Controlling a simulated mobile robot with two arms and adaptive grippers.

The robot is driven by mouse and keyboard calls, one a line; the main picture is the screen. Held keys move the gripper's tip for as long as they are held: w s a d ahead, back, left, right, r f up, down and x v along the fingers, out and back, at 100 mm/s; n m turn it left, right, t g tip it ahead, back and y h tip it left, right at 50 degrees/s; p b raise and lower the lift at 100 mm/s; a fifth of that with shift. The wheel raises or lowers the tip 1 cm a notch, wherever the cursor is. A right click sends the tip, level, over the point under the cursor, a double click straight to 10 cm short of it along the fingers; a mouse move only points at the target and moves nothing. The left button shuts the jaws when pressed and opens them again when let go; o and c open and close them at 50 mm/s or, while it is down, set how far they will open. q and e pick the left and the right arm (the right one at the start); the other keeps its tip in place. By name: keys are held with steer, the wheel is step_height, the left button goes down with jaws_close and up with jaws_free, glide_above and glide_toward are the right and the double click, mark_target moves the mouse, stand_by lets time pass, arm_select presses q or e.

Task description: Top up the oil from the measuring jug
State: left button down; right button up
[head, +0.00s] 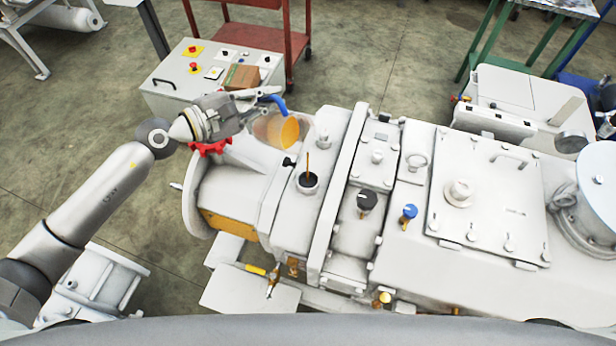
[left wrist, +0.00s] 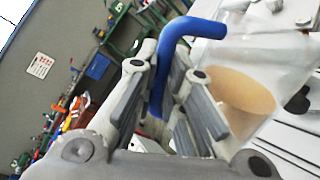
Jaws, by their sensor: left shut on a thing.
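My left gripper (head: 262,98) is shut on the blue handle (head: 276,103) of the clear measuring jug (head: 262,128). In the left wrist view the two fingers (left wrist: 165,110) stand either side of the blue handle (left wrist: 185,28). Amber oil (head: 289,131) shows in the jug, and also in the left wrist view (left wrist: 238,98). The jug is held above the left part of the white pump. An open dark filler port (head: 308,182) is below and right of it. A thin amber-brown upright line (head: 308,163) stands over the port; I cannot tell whether it is oil or a rod. My right gripper is out of view.
The white pump (head: 480,185) fills the middle and right, with a black cap (head: 367,201) and a blue knob (head: 410,211) on top. A red cart (head: 262,35) is farther back.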

arm_select(q)
steer(key=shift+s+d+r+m+p, duration=0.15)
steer(key=shift+r+m+p, duration=0.2)
steer(key=shift+p, duration=0.4)
steer(key=shift+s+d+r+m+p, duration=0.15)
steer(key=shift+r+m+p, duration=0.15)
steer(key=shift+p, duration=0.45)
stand_by(3.8)
steer(key=shift+s+d+m+p, duration=0.2)
steer(key=shift+m+p, duration=0.05)
steer(key=shift+p, duration=0.2)
stand_by(2.2)
